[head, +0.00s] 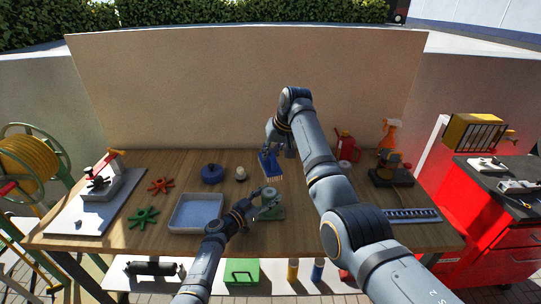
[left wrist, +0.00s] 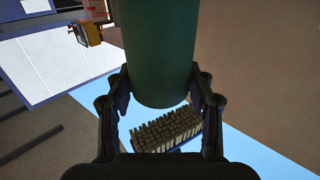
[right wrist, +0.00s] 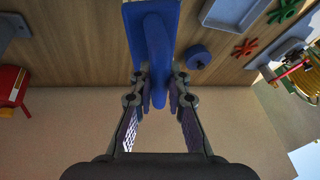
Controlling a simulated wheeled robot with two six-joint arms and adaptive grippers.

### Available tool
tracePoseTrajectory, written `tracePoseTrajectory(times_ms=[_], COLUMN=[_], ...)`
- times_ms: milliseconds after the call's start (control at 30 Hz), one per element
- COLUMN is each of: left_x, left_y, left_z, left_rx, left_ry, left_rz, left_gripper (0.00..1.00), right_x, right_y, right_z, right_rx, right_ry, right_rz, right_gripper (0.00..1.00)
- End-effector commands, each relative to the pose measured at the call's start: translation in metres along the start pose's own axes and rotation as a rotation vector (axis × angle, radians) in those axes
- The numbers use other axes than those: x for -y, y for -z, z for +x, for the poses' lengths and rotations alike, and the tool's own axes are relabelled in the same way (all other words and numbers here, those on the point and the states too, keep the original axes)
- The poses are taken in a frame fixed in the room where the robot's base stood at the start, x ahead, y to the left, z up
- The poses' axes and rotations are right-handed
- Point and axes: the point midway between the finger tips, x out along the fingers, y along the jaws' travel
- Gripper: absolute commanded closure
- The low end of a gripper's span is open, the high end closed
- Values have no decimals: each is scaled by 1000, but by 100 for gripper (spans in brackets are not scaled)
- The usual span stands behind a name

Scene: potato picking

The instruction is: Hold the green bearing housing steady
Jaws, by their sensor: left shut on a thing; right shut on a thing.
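The green bearing housing (head: 271,212) stands on the table in front of my left gripper (head: 255,205), which is shut on it. In the left wrist view its green rounded body (left wrist: 160,50) fills the space between the fingers (left wrist: 160,98). My right gripper (head: 278,146) is shut on a blue brush (head: 269,165), held above and behind the housing with its bristles downward. The bristles (left wrist: 168,130) show beyond the housing in the left wrist view. In the right wrist view the blue handle (right wrist: 156,60) sits between the fingers (right wrist: 159,88).
A grey-blue tray (head: 195,225) lies left of the housing. A red can (head: 346,147) and a spray bottle (head: 389,135) stand at back right.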

Motion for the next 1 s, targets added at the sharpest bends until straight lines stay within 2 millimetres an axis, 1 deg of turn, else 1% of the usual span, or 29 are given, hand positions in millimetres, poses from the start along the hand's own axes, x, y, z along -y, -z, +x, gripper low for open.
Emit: tracePoseTrajectory(times_ms=[167, 200, 367, 600, 733, 767, 1000], left_x=[0, 0, 0, 0, 0, 0, 0], left_y=[-1, -1, -1, 0, 0, 0, 0], left_z=[0, 0, 0, 0, 0, 0, 0], left_rx=[1, 1, 1, 1, 0, 0, 0], left_ry=[0, 0, 0, 0, 0, 0, 0], left_rz=[-1, -1, -1, 0, 0, 0, 0], left_gripper=[100, 41, 20, 20, 3, 0, 0], right_x=[0, 0, 0, 0, 0, 0, 0], right_y=[0, 0, 0, 0, 0, 0, 0], right_z=[0, 0, 0, 0, 0, 0, 0], right_rx=[-1, -1, -1, -1, -1, -1, -1], right_ry=[0, 0, 0, 0, 0, 0, 0], right_rz=[0, 0, 0, 0, 0, 0, 0], right_gripper=[100, 100, 100, 100, 100, 100, 100])
